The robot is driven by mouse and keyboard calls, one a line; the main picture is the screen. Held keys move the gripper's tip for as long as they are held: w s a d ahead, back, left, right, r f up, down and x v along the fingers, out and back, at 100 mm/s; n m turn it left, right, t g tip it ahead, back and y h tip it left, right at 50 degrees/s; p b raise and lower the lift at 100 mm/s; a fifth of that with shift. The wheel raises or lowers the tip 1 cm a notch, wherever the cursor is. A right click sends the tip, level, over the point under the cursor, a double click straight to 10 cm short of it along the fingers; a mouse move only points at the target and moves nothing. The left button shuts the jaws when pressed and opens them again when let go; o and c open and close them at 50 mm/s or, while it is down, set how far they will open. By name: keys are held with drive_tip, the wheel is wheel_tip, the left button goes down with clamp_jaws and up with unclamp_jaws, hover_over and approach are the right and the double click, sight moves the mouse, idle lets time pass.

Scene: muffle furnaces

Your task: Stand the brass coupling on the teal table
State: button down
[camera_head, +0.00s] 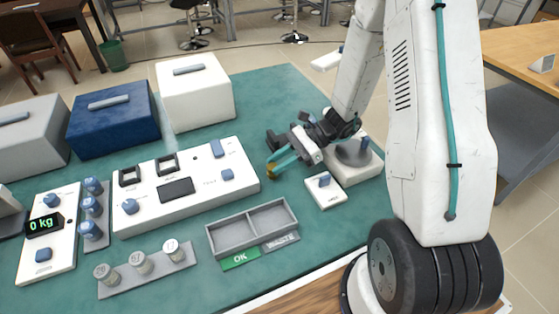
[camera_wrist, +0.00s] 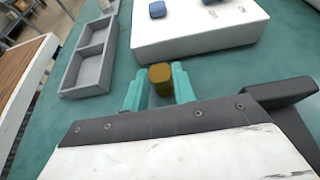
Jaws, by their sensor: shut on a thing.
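The brass coupling (camera_wrist: 160,74) is a small golden-brown piece between the two teal fingers of my gripper (camera_wrist: 160,88) in the wrist view. In the head view my gripper (camera_head: 277,165) is low over the teal table (camera_head: 262,95), right of the white control panel, with the coupling (camera_head: 271,172) at its fingertips. My gripper is shut on the coupling. The fingers hide its sides. I cannot tell whether its lower end touches the table.
The white control panel (camera_head: 205,200) lies close to the left of the gripper. A grey two-part tray (camera_head: 211,240) sits in front, and a small white switch box (camera_head: 325,197) to the front right. A white-based device (camera_head: 357,173) stands just right. Bare table lies behind.

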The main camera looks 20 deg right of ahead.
drive_tip(key=c, duration=1.1)
unclamp_jaws()
drive_tip(key=shift+c, duration=0.2)
drive_tip(key=shift+d+r, duration=0.25)
drive_tip(key=shift+d, duration=0.05)
drive_tip(key=v, duration=1)
drive_tip(key=shift+d, duration=0.25)
drive_tip(key=shift+d+r, duration=0.2)
drive_tip(key=shift+d, duration=0.05)
drive_tip(key=s+a+r+n+g+h, duration=0.25)
drive_tip(key=s+a+r+n, duration=0.2)
drive_tip(key=r, duration=0.25)
drive_tip(key=s+a+r+n+g+h, duration=0.1)
drive_tip(key=s+a+r+n+h, duration=0.25)
drive_tip(key=s+r+n, duration=0.3)
drive_tip(key=s+r+n+t+h, duration=0.5)
drive_tip(key=s+r+n+h, duration=0.1)
drive_tip(key=s, duration=0.4)
drive_tip(key=shift+s+d+r+n+h, duration=0.3)
drive_tip(key=shift+d+r+n+h, duration=0.15)
drive_tip(key=shift+h, duration=0.25)
